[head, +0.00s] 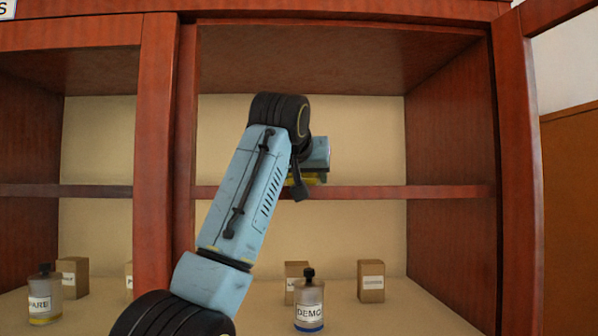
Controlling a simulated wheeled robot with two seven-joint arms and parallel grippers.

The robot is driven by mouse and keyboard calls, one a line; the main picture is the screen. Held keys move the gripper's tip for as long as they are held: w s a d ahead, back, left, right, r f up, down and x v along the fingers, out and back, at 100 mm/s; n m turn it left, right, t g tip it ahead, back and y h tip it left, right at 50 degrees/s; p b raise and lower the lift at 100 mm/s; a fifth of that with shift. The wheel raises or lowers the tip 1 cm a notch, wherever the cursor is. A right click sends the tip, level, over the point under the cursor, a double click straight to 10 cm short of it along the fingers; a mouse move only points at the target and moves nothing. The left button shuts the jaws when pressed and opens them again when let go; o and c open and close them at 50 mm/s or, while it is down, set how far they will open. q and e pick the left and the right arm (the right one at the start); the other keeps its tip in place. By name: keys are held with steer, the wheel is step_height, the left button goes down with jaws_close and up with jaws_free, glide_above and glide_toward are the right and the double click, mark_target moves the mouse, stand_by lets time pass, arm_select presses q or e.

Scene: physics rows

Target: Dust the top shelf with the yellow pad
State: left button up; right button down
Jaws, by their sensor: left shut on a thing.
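My left gripper (316,176) is in the right bay of the cabinet, just at the upper shelf (420,192). It is shut on the yellow pad (318,180), of which only a thin yellow strip shows below the blue gripper body. The pad is at the height of the shelf's front edge; I cannot tell whether it touches the shelf. My left forearm and wrist hide much of the gripper and part of the shelf. The right gripper is not in view.
On the lower level stand a bottle labelled DEMO (309,303), a box behind it (296,275) and another box (370,281). In the left bay are a bottle (44,295) and boxes (73,277). A red-brown upright (157,150) divides the bays. An open door (522,170) is at right.

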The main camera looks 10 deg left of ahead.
arm_select(q)
steer(key=shift+w+d+p, duration=0.2)
steer(key=shift+d+p, duration=0.3)
steer(key=shift+d, duration=0.25)
steer(key=shift+w+d+p, duration=0.2)
steer(key=shift+d+p, duration=0.25)
steer(key=shift+d, duration=0.3)
steer(key=shift+w+d+f, duration=0.1)
steer(key=shift+d+f, duration=0.1)
steer(key=shift+d, duration=0.1)
steer(key=shift+d+p, duration=0.3)
steer(key=shift+p, duration=0.15)
steer(key=shift+w+d+p, duration=0.3)
steer(key=shift+d+p, duration=0.4)
steer(key=shift+d, duration=0.15)
steer(key=shift+w+d+p, duration=0.25)
steer(key=shift+d+p, duration=0.4)
steer(key=shift+d, duration=0.2)
